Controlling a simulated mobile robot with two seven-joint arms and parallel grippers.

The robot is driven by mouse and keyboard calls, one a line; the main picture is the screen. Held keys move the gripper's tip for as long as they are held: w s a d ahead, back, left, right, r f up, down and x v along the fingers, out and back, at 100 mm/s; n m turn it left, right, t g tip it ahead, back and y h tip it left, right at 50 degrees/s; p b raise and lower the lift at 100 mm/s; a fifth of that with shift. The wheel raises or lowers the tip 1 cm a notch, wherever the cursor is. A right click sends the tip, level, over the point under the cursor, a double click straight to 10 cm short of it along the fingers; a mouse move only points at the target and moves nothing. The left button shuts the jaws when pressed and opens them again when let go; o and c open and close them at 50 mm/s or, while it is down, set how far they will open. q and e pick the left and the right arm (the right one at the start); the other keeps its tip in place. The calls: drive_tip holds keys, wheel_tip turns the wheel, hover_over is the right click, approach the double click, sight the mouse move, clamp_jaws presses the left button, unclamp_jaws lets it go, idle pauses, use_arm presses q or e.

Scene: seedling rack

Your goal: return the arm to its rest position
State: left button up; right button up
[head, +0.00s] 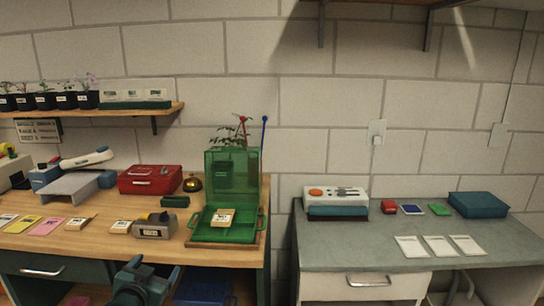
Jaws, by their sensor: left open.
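My left gripper (152,272) shows at the bottom of the head view, low in front of the wooden bench (85,255). Its two fingers are apart and I see nothing between them. It is below the bench top and touches nothing that I can make out. My right gripper is not in view. A clear green box (232,176) stands on the bench with its lid up, and a small cream packet (223,217) lies in it.
A grey device (154,229), a red case (150,180), a bell (192,184) and several cards lie on the bench. A shelf (110,108) with potted seedlings hangs above. A grey table (330,254) stands right, beyond a gap. A blue crate (205,291) sits under the bench.

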use_arm(q)
drive_tip(key=s+d+f+g+h, duration=0.1)
drive_tip(key=s+d+f, duration=0.3)
drive_tip(key=s+f, duration=0.25)
drive_tip(key=s+d+f+g+h, duration=0.1)
drive_tip(key=s+d+f, duration=0.35)
drive_tip(key=s, duration=0.35)
drive_tip(key=s+d+f+g, duration=0.1)
drive_tip(key=s+d, duration=0.2)
drive_tip(key=s, duration=0.5)
drive_tip(key=s+d+f+g+h, duration=0.1)
drive_tip(key=s+d+f, duration=0.1)
drive_tip(key=s, duration=0.7)
drive_tip(key=shift+s+d+f+n+g, duration=0.3)
drive_tip(key=shift+d+g, duration=0.1)
drive_tip(key=shift+d, duration=0.25)
drive_tip(key=shift+c, duration=0.2)
